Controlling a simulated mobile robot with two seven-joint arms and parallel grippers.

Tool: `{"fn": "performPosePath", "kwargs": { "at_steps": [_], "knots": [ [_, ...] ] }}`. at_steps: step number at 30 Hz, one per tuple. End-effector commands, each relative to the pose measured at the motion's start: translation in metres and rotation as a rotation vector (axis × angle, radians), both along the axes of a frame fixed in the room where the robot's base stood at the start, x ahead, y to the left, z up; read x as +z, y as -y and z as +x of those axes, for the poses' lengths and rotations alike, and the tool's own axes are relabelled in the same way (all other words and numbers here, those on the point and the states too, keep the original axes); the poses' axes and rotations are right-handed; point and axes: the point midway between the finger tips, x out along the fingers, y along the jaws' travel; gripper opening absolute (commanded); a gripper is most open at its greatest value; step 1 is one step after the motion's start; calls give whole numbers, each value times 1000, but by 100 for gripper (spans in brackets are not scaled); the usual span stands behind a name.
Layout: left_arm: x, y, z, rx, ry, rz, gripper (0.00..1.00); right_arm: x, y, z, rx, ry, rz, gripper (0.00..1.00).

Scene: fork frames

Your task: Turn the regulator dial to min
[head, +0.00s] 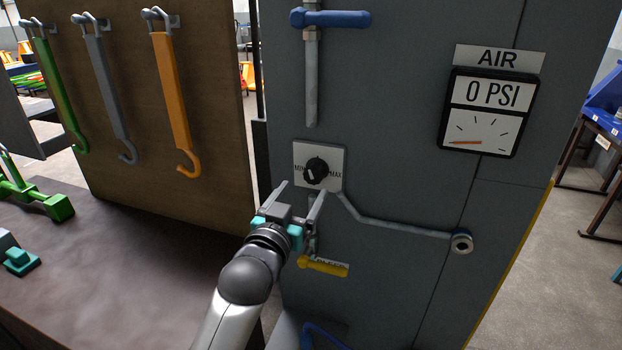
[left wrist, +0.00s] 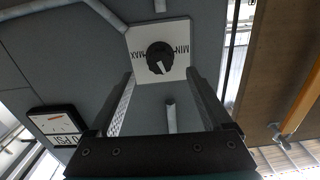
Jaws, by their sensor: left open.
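The regulator dial (head: 318,166) is a round black knob on a white plate (head: 334,153) marked MIN at left and MAX at right. In the left wrist view the dial (left wrist: 158,53) appears upside down between the fingers. Its white mark sits off centre, leaning slightly to the MIN side there. My left gripper (head: 302,190) is open and empty, just below and in front of the dial, apparently not touching it. Its fingers (left wrist: 160,80) point toward the plate. The air gauge (head: 482,112) reads 0 PSI. My right gripper is not seen.
A blue-handled valve (head: 336,19) is above the dial and a yellow lever (head: 324,266) below it. A pipe (head: 390,226) runs right to a round fitting (head: 461,241). Green, grey and orange hooks (head: 172,90) hang on a board at left, above a dark bench (head: 120,260).

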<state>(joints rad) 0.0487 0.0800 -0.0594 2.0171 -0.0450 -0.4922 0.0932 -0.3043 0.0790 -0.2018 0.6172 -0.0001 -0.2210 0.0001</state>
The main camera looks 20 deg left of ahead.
Motion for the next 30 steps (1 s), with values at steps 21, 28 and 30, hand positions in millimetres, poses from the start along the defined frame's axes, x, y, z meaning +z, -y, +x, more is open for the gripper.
{"fn": "performPosePath", "kwargs": {
  "at_steps": [21, 28, 30],
  "knots": [
    [0, 2, 61, -1, -1, 0, 83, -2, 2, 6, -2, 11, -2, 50],
    [0, 2, 60, -1, 0, 0, 75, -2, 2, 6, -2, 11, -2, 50],
    [0, 2, 60, -1, 0, 0, 67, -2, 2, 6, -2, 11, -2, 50]
  ]
}}
